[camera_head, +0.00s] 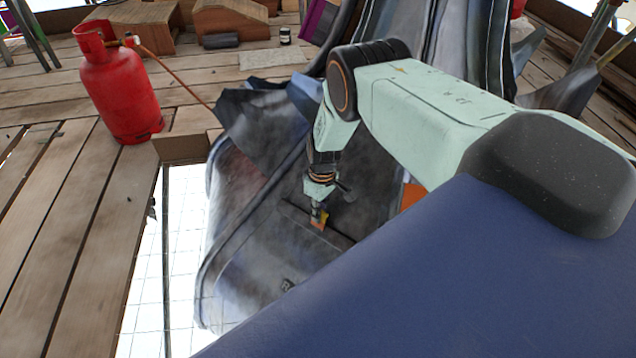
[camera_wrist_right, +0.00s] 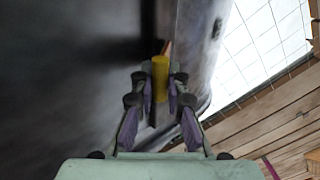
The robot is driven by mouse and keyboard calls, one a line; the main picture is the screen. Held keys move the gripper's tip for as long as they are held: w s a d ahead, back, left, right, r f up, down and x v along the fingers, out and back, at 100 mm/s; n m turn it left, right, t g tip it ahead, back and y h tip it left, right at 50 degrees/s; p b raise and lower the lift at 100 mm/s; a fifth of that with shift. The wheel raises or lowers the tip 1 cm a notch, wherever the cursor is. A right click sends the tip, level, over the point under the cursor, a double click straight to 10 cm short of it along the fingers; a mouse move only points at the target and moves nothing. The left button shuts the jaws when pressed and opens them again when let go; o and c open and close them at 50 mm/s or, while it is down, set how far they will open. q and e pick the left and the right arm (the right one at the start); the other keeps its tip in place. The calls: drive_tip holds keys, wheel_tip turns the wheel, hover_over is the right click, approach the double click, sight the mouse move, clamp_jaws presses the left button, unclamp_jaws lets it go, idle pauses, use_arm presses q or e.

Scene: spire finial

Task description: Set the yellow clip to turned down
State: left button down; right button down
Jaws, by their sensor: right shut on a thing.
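The yellow clip (camera_head: 320,225) is a small yellow-orange piece on the dark grey sheet-metal surface of the spire (camera_head: 265,245). In the right wrist view the clip (camera_wrist_right: 160,78) stands as a yellow piece between the two fingertips. My right gripper (camera_head: 317,212) points down at the clip in the head view and is shut on it. The same gripper (camera_wrist_right: 159,100) shows its fingers on either side of the clip in the wrist view. The fingers hide part of the clip, and I cannot tell which way it is turned. My left gripper is not in view.
A red gas cylinder (camera_head: 118,88) with a hose stands on the wooden planks (camera_head: 60,215) at the left. An opening with a bright grid below (camera_head: 165,270) lies beside the metal. A dark, crumpled sheet (camera_head: 262,125) rises behind my right gripper. Wooden boxes (camera_head: 145,25) stand farther back.

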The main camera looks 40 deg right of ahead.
drive_tip(key=shift+d+f+y, duration=0.3)
drive_tip(key=shift+d, duration=0.1)
drive_tip(key=shift+w+d+y, duration=0.1)
drive_tip(key=shift+d+y, duration=0.15)
drive_tip(key=shift+y, duration=0.45)
drive_tip(key=shift+g, duration=0.3)
drive_tip(key=c, duration=1.3)
unclamp_jaws()
drive_tip(key=shift+c, duration=0.2)
drive_tip(key=shift+a+r, duration=0.1)
drive_tip(key=shift+a, duration=0.05)
